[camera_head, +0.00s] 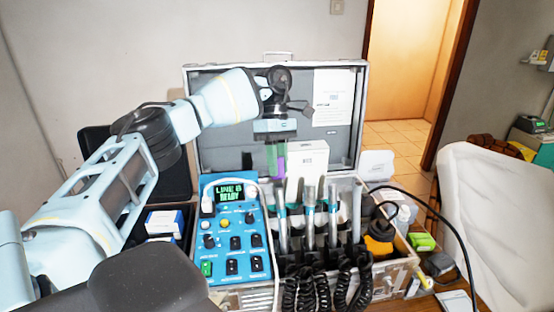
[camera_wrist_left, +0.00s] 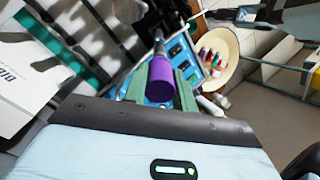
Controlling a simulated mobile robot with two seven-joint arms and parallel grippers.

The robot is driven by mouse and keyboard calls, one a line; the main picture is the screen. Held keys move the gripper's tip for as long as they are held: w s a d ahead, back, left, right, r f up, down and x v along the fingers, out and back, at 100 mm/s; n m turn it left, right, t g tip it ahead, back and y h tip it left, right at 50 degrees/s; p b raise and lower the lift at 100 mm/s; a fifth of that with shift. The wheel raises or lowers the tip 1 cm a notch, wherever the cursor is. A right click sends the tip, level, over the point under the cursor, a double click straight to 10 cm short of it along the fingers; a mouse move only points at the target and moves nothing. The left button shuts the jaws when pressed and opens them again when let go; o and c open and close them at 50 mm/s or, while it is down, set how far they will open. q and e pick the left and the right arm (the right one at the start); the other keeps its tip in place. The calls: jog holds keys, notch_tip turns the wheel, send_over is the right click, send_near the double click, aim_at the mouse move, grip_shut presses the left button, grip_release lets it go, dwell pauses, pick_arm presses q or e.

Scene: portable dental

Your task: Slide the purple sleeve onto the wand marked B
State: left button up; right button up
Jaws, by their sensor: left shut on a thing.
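My left gripper (camera_head: 277,160) is shut on the purple sleeve (camera_head: 281,170), in front of the open case lid and above the wands. In the left wrist view the purple sleeve (camera_wrist_left: 160,84) sits between the two greenish fingers, and a grey wand end (camera_wrist_left: 159,46) shows just beyond it. I cannot tell whether they touch. Several wands stand upright in the case, among them a left one (camera_head: 282,225), a middle one (camera_head: 309,222) and a right one (camera_head: 333,218). I cannot read a B on any wand. The blue control unit (camera_head: 260,240) displays "LINE B READY". My right gripper is not in view.
The silver case (camera_head: 190,120) has its lid raised behind the wands. A white box (camera_head: 308,160) stands behind them. Black coiled cords (camera_head: 322,290) hang in front. An orange-and-black item (camera_head: 379,245) is on the right. A black cable arcs over the right side.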

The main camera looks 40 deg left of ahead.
aim_at(280, 189)
pick_arm(q)
jog(key=shift+s+f, duration=0.1)
jog(key=shift+f, duration=0.15)
dwell(0.5)
jog(key=shift+d+f, duration=0.1)
jog(key=shift+x, duration=1.65)
jog(key=shift+f, duration=0.1)
jog(key=shift+x, duration=1.2)
jog(key=shift+d+f, duration=0.15)
